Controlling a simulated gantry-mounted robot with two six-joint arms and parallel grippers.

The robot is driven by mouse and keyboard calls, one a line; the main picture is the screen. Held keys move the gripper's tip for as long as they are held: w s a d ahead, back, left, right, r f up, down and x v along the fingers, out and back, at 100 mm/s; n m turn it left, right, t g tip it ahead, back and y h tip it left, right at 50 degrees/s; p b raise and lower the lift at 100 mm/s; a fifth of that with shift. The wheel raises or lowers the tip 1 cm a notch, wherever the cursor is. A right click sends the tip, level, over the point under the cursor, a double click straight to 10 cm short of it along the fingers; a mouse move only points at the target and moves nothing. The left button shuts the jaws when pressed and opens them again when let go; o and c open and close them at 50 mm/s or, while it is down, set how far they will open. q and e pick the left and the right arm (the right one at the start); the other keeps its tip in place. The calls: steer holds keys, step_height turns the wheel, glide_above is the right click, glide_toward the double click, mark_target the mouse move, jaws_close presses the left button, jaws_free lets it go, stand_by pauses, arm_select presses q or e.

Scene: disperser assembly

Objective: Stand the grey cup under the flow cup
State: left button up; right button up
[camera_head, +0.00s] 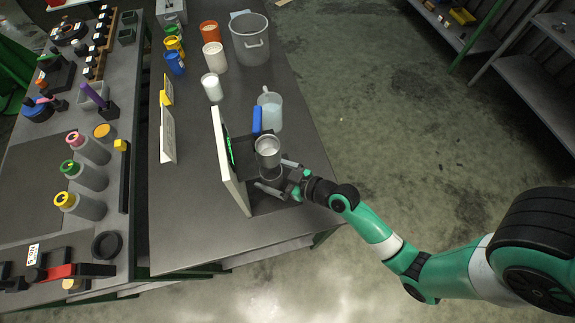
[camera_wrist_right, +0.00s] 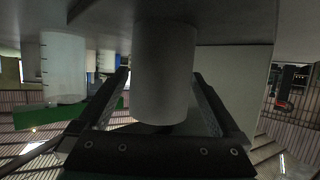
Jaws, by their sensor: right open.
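The flow cup (camera_head: 268,146), a metallic cup, sits beside the white upright panel (camera_head: 222,158) with a green display. The grey cup (camera_wrist_right: 163,75) stands between my right gripper's fingers in the right wrist view, which shows the bench upside down. In the head view only a little of a grey cup shows below the flow cup, mostly hidden by it. My right gripper (camera_head: 277,177) is open, with one finger on each side of the grey cup; contact cannot be told. My left gripper is not in view.
A clear beaker (camera_head: 270,112) stands behind the flow cup, by a blue block (camera_head: 257,121). A white cup (camera_head: 212,87), several coloured jars and a large pot (camera_head: 250,40) stand farther back. The bench's near end is clear. A second bench (camera_head: 25,190) at left is crowded.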

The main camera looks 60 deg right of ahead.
steer(key=v, duration=0.9)
steer(key=shift+s, duration=0.2)
